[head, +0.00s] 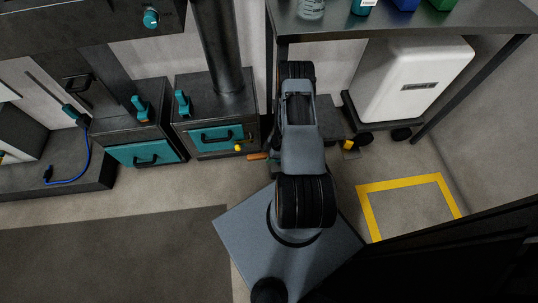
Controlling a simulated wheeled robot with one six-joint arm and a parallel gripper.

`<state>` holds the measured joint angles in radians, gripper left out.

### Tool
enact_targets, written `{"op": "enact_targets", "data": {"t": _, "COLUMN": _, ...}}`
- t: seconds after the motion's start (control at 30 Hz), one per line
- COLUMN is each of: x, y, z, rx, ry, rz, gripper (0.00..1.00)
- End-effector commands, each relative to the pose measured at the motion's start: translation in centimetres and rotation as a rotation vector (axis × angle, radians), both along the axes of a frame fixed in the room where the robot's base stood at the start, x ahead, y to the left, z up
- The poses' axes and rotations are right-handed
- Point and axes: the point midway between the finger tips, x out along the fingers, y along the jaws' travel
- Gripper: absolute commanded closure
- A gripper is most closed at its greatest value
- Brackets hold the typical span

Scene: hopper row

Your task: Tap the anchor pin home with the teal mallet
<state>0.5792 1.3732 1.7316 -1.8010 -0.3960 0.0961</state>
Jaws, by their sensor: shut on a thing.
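My arm reaches from my base up toward the hoppers, and its links cover the spot where my gripper would be, so the fingertips do not show. A short orange-brown rod (257,156), like a wooden handle end, sticks out to the left from behind my arm. It may belong to the teal mallet; no mallet head can be made out. To the right of my arm, a small yellow piece (348,145) sits at a dark block near the floor. I cannot tell whether it is the anchor pin.
Two dark hopper units with teal drawers (216,138) (147,152) stand left of my arm. A white bin (415,80) is under the bench (400,20) at upper right. A yellow floor square (370,215) is empty. A dark mat (120,255) lies lower left.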

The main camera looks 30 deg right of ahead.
Motion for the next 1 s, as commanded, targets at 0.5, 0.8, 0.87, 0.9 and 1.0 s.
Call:
{"op": "enact_targets", "data": {"t": 0.5, "x": 0.0, "y": 0.0, "z": -0.2, "rx": 0.0, "ry": 0.0, "rz": 0.0, "gripper": 0.88}}
{"op": "enact_targets", "data": {"t": 0.8, "x": 0.0, "y": 0.0, "z": -5.1, "rx": 0.0, "ry": 0.001, "rz": 0.0, "gripper": 0.88}}
{"op": "enact_targets", "data": {"t": 0.87, "x": 0.0, "y": 0.0, "z": -6.6, "rx": 0.0, "ry": 0.0, "rz": 0.0, "gripper": 0.88}}
{"op": "enact_targets", "data": {"t": 0.9, "x": 0.1, "y": 0.0, "z": -5.2, "rx": -0.001, "ry": -0.001, "rz": 0.001, "gripper": 0.88}}
{"op": "enact_targets", "data": {"t": 1.0, "x": 0.0, "y": 0.0, "z": -4.8, "rx": -0.001, "ry": -0.001, "rz": 0.001, "gripper": 0.88}}
